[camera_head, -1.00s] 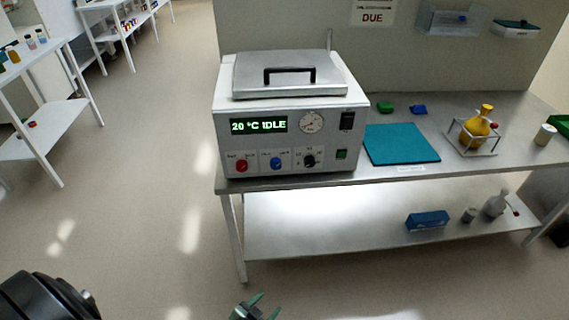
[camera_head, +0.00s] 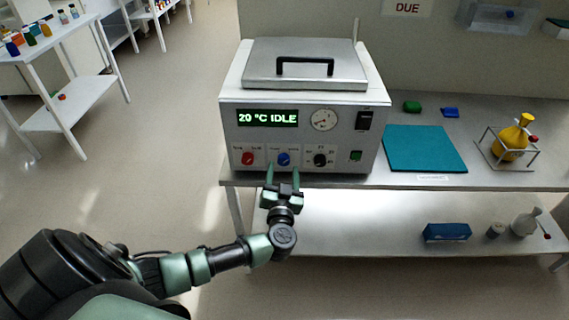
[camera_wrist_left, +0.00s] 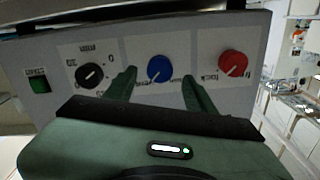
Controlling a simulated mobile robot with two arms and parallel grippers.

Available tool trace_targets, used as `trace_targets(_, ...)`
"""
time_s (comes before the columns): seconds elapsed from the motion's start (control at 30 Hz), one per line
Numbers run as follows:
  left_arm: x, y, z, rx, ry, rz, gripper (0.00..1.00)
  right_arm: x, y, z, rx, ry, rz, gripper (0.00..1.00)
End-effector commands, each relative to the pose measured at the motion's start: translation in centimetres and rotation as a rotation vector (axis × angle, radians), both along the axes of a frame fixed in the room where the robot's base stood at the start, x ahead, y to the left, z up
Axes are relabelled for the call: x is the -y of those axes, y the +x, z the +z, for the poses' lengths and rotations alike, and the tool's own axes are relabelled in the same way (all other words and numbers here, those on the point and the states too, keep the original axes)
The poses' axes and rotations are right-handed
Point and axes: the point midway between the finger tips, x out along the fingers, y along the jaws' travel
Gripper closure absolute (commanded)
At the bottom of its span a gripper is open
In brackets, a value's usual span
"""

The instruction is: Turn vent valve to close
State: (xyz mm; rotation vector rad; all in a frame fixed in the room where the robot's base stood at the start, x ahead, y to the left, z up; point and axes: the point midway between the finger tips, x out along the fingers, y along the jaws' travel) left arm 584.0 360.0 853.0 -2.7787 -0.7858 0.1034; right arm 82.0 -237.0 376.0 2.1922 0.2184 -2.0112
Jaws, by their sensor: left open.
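A grey bench-top oven-like unit (camera_head: 222,112) has a red knob (camera_head: 248,158), a blue knob (camera_head: 283,159) and a black knob (camera_head: 320,160) in a row on its front. The small labels are too blurred to tell which knob is the vent valve. My left gripper (camera_head: 282,174) is open just in front of and below the blue knob, fingers pointing at the panel. In the left wrist view the blue knob (camera_wrist_left: 159,69) shows between the two spread fingers, with no clear contact. The red knob (camera_wrist_left: 232,64) is to its right and the black knob (camera_wrist_left: 90,75) to its left. My right gripper is out of view.
The unit stands on a metal table (camera_head: 500,181) with a teal mat (camera_head: 424,149) and a yellow flask in a wire stand (camera_head: 511,140) on the right. The display (camera_head: 267,118) reads 20 °C IDLE. A lower shelf (camera_head: 350,236) holds a blue box (camera_head: 446,232).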

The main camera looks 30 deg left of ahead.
Motion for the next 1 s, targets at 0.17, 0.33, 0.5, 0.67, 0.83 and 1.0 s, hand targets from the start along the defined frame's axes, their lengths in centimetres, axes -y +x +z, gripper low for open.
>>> trace_targets(0.17,-1.3,2.1,0.0,0.001,0.002,-0.001,0.45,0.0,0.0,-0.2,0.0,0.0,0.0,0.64)
trace_targets(0.33,-1.8,2.9,0.0,0.0,0.001,-0.001,0.45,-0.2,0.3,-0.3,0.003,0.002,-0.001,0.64)
trace_targets(0.5,-1.8,3.0,0.0,0.0,0.0,-0.002,0.45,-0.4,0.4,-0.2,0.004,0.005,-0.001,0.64)
trace_targets(0.67,-1.8,3.0,0.0,0.001,0.0,-0.001,0.7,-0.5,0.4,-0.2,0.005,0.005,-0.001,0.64)
trace_targets(0.83,-1.8,3.0,0.0,0.001,0.0,-0.001,1.0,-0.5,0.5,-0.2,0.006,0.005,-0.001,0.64)
trace_targets(1.0,-1.8,2.9,0.1,0.005,-0.012,0.0,1.0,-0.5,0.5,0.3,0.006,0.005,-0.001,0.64)
